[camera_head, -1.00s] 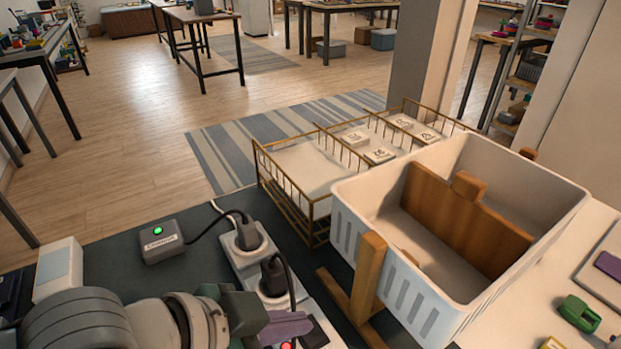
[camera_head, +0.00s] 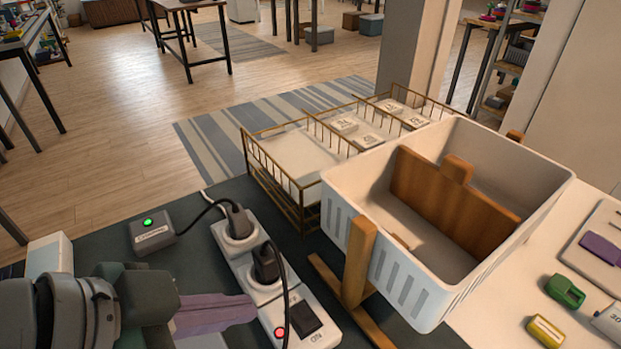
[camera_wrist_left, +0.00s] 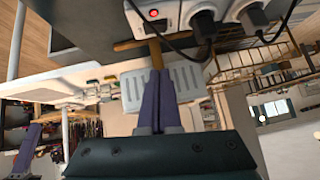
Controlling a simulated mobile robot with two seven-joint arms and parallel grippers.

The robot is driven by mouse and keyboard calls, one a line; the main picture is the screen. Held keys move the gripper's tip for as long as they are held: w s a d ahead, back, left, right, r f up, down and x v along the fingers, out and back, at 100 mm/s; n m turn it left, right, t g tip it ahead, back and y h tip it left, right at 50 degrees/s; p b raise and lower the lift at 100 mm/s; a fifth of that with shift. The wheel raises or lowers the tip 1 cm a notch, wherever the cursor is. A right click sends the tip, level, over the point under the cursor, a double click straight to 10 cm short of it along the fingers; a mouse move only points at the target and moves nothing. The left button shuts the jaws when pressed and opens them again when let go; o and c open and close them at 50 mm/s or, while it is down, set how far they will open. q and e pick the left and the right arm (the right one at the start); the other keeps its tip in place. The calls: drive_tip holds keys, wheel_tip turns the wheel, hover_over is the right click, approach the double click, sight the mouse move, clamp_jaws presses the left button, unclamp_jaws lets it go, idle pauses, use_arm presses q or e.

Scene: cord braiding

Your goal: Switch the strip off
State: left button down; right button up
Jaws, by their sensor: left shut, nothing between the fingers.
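The white power strip (camera_head: 258,292) lies on the dark table top, with two black plugs in its sockets. At its near end are a black rocker switch (camera_head: 305,318), the letters ON, and a lit red light (camera_head: 279,333). The strip's end and red light also show in the left wrist view (camera_wrist_left: 154,14). My left gripper (camera_head: 250,307) has purple fingers, shut and empty, with tips at the strip's left edge, left of the switch. I cannot tell whether they touch the strip. The fingers also show in the left wrist view (camera_wrist_left: 160,78). My right gripper is out of view.
A grey box (camera_head: 150,235) with a green light and a cord stands left of the strip. A white basket (camera_head: 400,290) with wooden parts stands close on the right. A brass wire tray (camera_head: 262,178) is behind. Black cords run over the strip.

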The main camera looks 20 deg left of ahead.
use_arm(q)
drive_tip(key=shift+a+b, duration=0.35)
drive_tip(key=shift+b, duration=0.2)
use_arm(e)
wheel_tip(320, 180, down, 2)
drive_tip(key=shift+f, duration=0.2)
use_arm(q)
drive_tip(key=b, duration=0.3)
hover_over(303, 307)
drive_tip(key=s+a, duration=0.1)
drive_tip(key=s, duration=0.2)
wheel_tip(303, 307, down, 7)
wheel_tip(303, 307, down, 2)
drive_tip(key=shift+w+a+f+b, duration=0.15)
drive_tip(key=shift+f+b, duration=0.1)
drive_tip(key=shift+b, duration=0.15)
drive_tip(key=shift+f, duration=0.75)
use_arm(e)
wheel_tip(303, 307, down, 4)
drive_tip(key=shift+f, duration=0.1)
use_arm(q)
drive_tip(key=shift+a, duration=0.1)
